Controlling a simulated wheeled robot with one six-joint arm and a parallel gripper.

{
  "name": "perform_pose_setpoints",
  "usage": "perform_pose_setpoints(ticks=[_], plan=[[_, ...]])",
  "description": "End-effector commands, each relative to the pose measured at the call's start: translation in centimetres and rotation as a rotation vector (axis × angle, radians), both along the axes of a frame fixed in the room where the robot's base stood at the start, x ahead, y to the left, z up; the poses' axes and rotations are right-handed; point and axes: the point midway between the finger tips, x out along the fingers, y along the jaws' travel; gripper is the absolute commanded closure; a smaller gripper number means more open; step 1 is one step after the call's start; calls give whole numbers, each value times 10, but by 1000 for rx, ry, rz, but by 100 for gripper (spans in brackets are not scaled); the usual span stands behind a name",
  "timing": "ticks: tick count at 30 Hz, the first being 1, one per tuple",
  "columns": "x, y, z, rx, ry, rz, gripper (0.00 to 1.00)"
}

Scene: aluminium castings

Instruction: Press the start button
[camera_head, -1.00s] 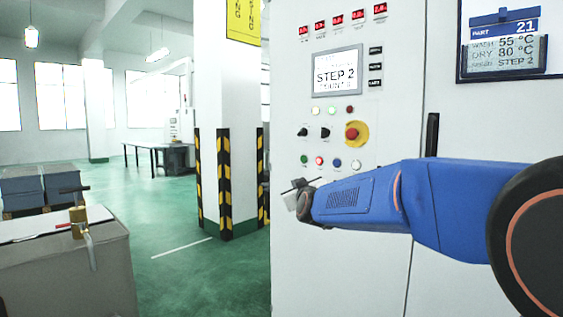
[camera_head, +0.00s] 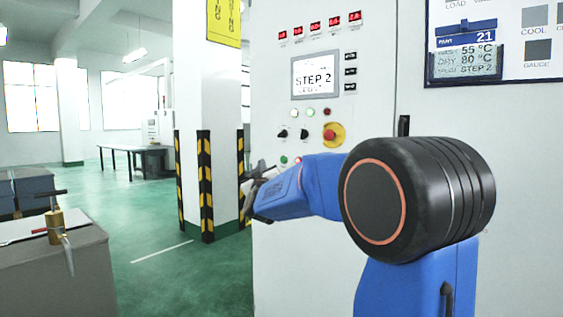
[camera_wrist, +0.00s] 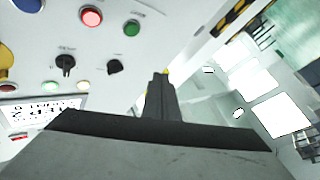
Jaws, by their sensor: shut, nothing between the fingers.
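The control panel (camera_head: 322,130) is on a tall white cabinet. Its green button (camera_head: 283,160) shows low on the panel, just above my arm; it also shows in the wrist view (camera_wrist: 132,27) near the top. A red button (camera_head: 298,160) sits beside it and shows in the wrist view (camera_wrist: 91,17) too. I cannot read the button labels. My gripper (camera_head: 250,183) is at the cabinet's left edge, below and left of the green button. In the wrist view my gripper (camera_wrist: 160,80) is shut and empty, pointing beside the panel, apart from the buttons.
A red emergency stop on a yellow plate (camera_head: 333,134) and two black knobs (camera_head: 304,134) sit above the buttons. The screen (camera_head: 315,77) reads STEP 2. A striped pillar (camera_head: 206,180) stands left of the cabinet. A grey box with a brass valve (camera_head: 56,222) is at lower left.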

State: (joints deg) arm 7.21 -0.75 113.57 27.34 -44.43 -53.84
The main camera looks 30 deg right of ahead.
Motion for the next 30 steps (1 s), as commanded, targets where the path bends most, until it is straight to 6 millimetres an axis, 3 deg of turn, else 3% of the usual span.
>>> perform_pose_setpoints(ticks=[21,30], plan=[[25,-69,0,0,1,-2,100],[30,-81,-1,0,1,0,100]])
